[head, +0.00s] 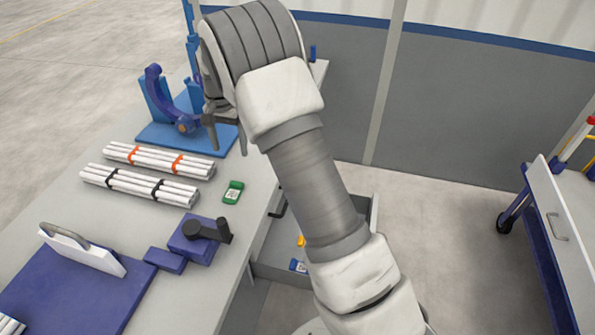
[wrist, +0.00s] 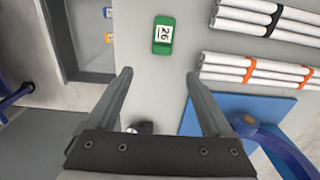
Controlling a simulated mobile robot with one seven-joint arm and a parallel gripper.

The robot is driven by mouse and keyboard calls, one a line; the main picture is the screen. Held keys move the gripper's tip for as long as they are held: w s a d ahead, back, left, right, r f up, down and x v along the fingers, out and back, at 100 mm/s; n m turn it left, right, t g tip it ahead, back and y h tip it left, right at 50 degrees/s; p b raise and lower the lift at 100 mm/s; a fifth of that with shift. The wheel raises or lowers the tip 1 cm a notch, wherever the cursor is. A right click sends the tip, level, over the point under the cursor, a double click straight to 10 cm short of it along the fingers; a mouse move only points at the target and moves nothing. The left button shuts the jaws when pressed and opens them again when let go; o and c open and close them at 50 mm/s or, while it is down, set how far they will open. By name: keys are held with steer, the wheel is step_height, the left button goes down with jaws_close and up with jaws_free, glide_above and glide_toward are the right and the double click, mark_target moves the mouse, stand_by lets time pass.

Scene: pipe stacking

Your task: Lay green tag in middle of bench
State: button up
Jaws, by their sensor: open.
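The green tag (head: 233,192) lies flat on the grey bench (head: 213,212), near its right edge and beside the pipe bundles. In the wrist view the green tag (wrist: 164,35) shows a white label reading 26, ahead of the fingertips. My gripper (wrist: 158,75) is open and empty, its two fingers spread apart. In the head view my gripper (head: 228,135) hangs over the bench by the blue stand, farther back than the tag and apart from it.
Pipe bundles with orange bands (head: 160,160) and black bands (head: 140,185) lie left of the tag. A blue stand (head: 160,130) is behind them. A blue vise-like block (head: 197,240) is in front. An open drawer (head: 275,248) below the bench holds yellow and blue tags.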

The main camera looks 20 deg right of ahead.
steer(key=s+d+r+n+t, duration=0.1)
steer(key=s+d+r+n, duration=0.15)
steer(key=s+r, duration=0.6)
steer(key=s+d+r+n+t, duration=0.15)
steer(key=s+d+r, duration=0.25)
steer(key=s+r, duration=0.4)
steer(key=s+d+r+n+t, duration=0.1)
steer(key=s, duration=0.8)
steer(key=s+d+n+t, duration=0.1)
steer(key=s+d+t, duration=0.1)
steer(key=s, duration=0.7)
steer(key=shift+s+d+r+n, duration=0.15)
steer(key=shift+r+n, duration=0.15)
steer(key=shift+r, duration=0.1)
